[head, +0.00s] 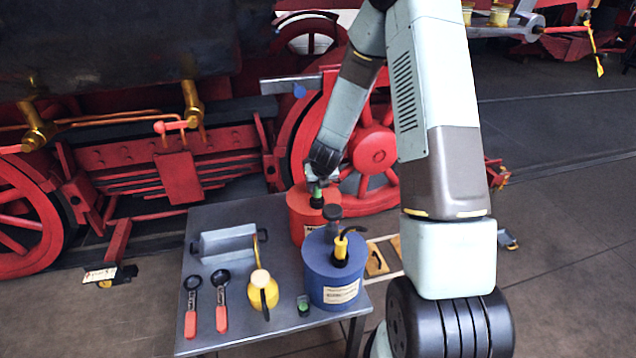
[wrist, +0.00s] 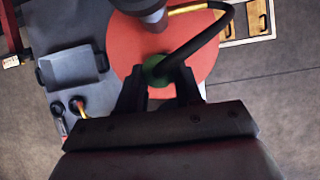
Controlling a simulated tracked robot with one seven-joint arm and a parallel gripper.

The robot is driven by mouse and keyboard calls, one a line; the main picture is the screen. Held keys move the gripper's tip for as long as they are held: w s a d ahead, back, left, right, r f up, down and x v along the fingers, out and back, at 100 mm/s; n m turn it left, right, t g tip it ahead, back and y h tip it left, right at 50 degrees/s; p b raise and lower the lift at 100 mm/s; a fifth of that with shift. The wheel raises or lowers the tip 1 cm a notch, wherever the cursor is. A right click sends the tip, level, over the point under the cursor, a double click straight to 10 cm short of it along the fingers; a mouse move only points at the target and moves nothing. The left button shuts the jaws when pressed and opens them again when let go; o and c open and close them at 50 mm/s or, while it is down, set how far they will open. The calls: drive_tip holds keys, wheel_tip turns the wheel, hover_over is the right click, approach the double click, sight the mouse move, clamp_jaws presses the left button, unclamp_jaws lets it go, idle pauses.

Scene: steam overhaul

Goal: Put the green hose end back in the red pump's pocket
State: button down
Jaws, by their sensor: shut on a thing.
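The red pump (head: 302,220) stands on the table behind the blue pump, which partly hides it. In the wrist view its round red top (wrist: 124,52) lies beneath my gripper. My gripper (head: 318,180) is above the red pump and points down. In the wrist view its fingers (wrist: 158,88) are shut on the green hose end (wrist: 155,68). The green collar also shows in the head view (head: 317,191). A black hose (wrist: 205,42) curves from it to the upper right. The pocket is hidden, and I cannot tell whether the hose end is inside it or just above.
The blue pump (head: 333,272) with a yellow hose end (head: 341,247) stands close in front. The table (head: 205,275) also holds a grey tray (head: 228,243), a yellow oil can (head: 264,291), two red-handled tools (head: 221,300) and a small green item (head: 303,304). Red locomotive wheels stand behind.

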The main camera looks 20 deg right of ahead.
drive_tip(key=shift+f, duration=0.55)
idle(0.4)
drive_tip(key=c, duration=0.7)
unclamp_jaws()
drive_tip(key=shift+o, duration=0.2)
drive_tip(key=shift+r, duration=0.1)
drive_tip(key=s+a+r+n+y, duration=0.1)
drive_tip(key=s+r+n, duration=0.5)
drive_tip(key=r, duration=0.4)
drive_tip(key=s+a+r+n+y, duration=0.1)
drive_tip(key=s+r+n, duration=0.45)
drive_tip(key=r, duration=0.45)
drive_tip(key=s+a+r+n, duration=0.1)
drive_tip(key=s+r+n, duration=0.55)
drive_tip(key=r, duration=0.35)
drive_tip(key=s+d+r+n+h, duration=0.1)
drive_tip(key=s+r+n, duration=0.3)
drive_tip(key=s+n, duration=0.5)
drive_tip(key=s+d+r+n+h, duration=0.1)
drive_tip(key=s+d+r+n, duration=0.3)
drive_tip(key=s+n, duration=0.5)
